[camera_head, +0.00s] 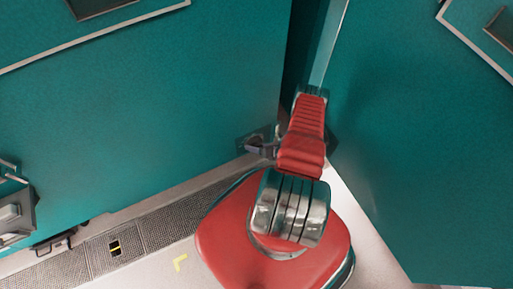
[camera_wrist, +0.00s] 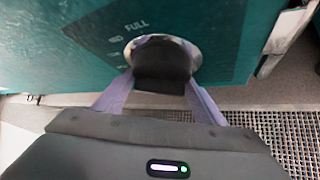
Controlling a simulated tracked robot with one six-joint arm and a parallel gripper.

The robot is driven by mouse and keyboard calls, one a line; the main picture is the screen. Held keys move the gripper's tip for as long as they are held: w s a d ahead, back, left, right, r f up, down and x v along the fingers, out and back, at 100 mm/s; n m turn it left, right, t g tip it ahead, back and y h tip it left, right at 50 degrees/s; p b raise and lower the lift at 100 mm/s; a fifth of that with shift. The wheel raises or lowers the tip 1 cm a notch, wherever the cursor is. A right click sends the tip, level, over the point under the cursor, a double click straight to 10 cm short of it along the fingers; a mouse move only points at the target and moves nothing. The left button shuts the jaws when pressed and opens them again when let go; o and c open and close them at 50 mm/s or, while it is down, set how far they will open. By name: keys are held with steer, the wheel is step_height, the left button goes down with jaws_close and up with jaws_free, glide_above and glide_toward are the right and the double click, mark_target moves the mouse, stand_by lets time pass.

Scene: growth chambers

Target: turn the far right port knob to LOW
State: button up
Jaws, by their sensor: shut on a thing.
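A dark knob (camera_wrist: 163,68) with a pale metal ring around it sits on a dark label plate (camera_wrist: 185,20) on the teal wall in the wrist view. The word FULL stands above left of the knob; smaller marks below it are too blurred to read surely. My gripper (camera_wrist: 162,62) has its two purple fingers on either side of the knob, shut on it. I cannot tell which mark the knob points to. In the head view my gripper (camera_head: 264,150) is small at the plate near the lower right corner of the left teal chamber (camera_head: 150,110), and the knob is hidden.
Another teal chamber (camera_head: 420,150) stands close on the right, with a narrow gap between where my red arm is. A floor grating (camera_head: 170,218) runs along the base of the left chamber. A grey fixture (camera_head: 14,215) juts out at the far left.

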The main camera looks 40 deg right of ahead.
steer(key=shift+d, duration=0.1)
steer(key=o, duration=0.8)
steer(key=shift+o, duration=0.2)
steer(key=v, duration=1.3)
steer(key=shift+s+r, duration=0.2)
steer(key=shift+s, duration=0.15)
